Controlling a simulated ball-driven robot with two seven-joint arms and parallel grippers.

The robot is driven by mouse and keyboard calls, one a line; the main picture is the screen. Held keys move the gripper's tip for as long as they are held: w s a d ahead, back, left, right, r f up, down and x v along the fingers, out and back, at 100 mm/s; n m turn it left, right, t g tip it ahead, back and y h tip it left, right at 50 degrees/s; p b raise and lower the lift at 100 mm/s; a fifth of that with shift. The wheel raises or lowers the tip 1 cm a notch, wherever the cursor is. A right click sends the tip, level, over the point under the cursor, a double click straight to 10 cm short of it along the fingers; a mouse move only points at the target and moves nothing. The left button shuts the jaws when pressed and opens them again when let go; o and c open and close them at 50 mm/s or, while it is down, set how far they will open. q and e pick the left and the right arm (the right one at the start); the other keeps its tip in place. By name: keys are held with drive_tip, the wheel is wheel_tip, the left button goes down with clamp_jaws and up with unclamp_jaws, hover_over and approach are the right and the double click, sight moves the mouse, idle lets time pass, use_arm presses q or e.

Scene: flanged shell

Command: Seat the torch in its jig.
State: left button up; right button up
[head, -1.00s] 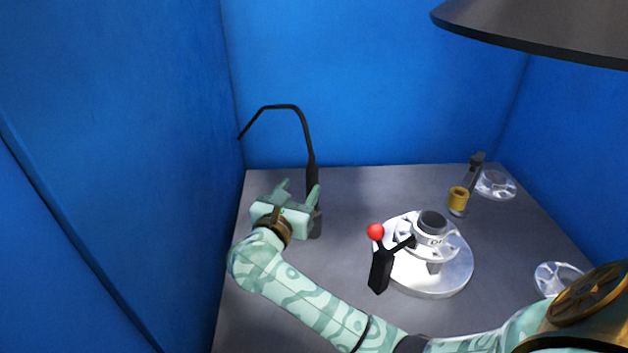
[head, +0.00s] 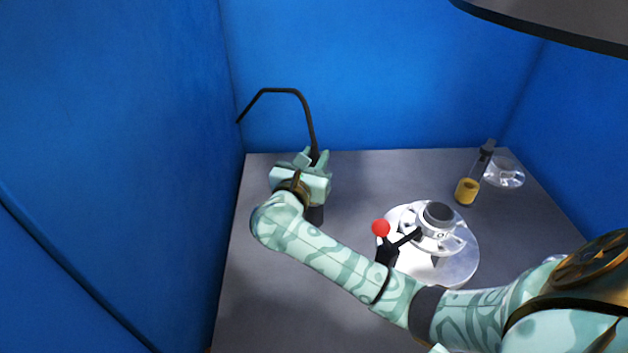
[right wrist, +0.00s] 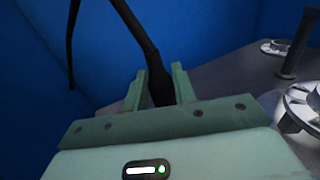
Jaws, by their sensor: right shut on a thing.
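The torch (head: 308,124) is a thin black rod with a bent neck, rising at the back left of the table. My right gripper (head: 317,158), pale green, is shut on its thicker black lower part, which shows between the two fingers in the right wrist view (right wrist: 159,88). A dark cylindrical piece (head: 316,214) shows below the gripper; whether it is the torch's lower end or a holder is hidden. A yellow cup (head: 467,191) beside a dark-topped upright bracket stands at the back right; I cannot tell if this is the jig. My left gripper is out of view.
A silver flanged shell (head: 440,226) sits on a round plate mid-table, with a red-knobbed black clamp (head: 381,228) at its left. A clear flanged disc (head: 505,173) lies at the back right. Blue walls (head: 380,80) enclose the table. My right forearm crosses the front.

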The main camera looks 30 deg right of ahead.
drive_tip(key=shift+d+f, duration=0.1)
clamp_jaws()
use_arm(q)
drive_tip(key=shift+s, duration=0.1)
